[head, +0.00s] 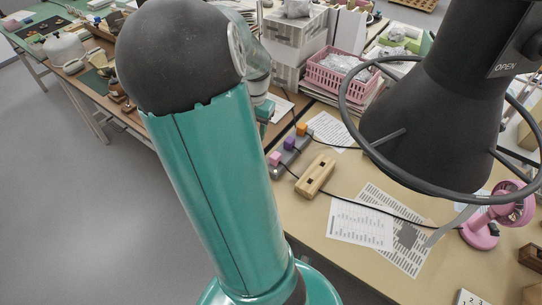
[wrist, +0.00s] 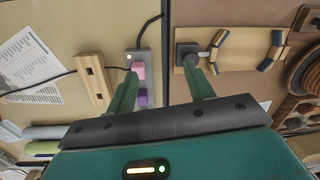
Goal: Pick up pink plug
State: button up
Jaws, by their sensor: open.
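The pink plug (head: 275,158) sits at the near end of a grey power strip (head: 284,166) on the table. In the wrist view the pink plug (wrist: 139,70) is just beside the tip of my gripper's left finger. A purple plug (head: 289,144) and an orange plug (head: 302,129) sit farther along the strip. The purple plug (wrist: 142,98) also shows in the wrist view, partly hidden by that finger. My gripper (wrist: 163,78) is open, with nothing held between its fingers. I cannot tell whether the left finger touches the pink plug.
A wooden block with dark holes (head: 315,176) lies beside the strip, with a black cable running past. Printed sheets (head: 361,223) and a pink fan (head: 512,208) are to the right. A pink basket (head: 340,74) stands behind. A dark cone-shaped fixture (head: 425,120) with a ring hangs over the table.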

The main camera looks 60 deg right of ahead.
jog(key=m+g, duration=0.1)
jog(key=m, duration=0.1)
send_over(275, 155)
jog(key=f, duration=0.1)
jog(key=shift+h, duration=0.3)
jog(key=f, duration=0.8)
jog(key=shift+s, duration=0.2)
notch_tip(275, 155, down, 6)
jog(key=shift+w+d+r, duration=0.1)
jog(key=c, duration=1)
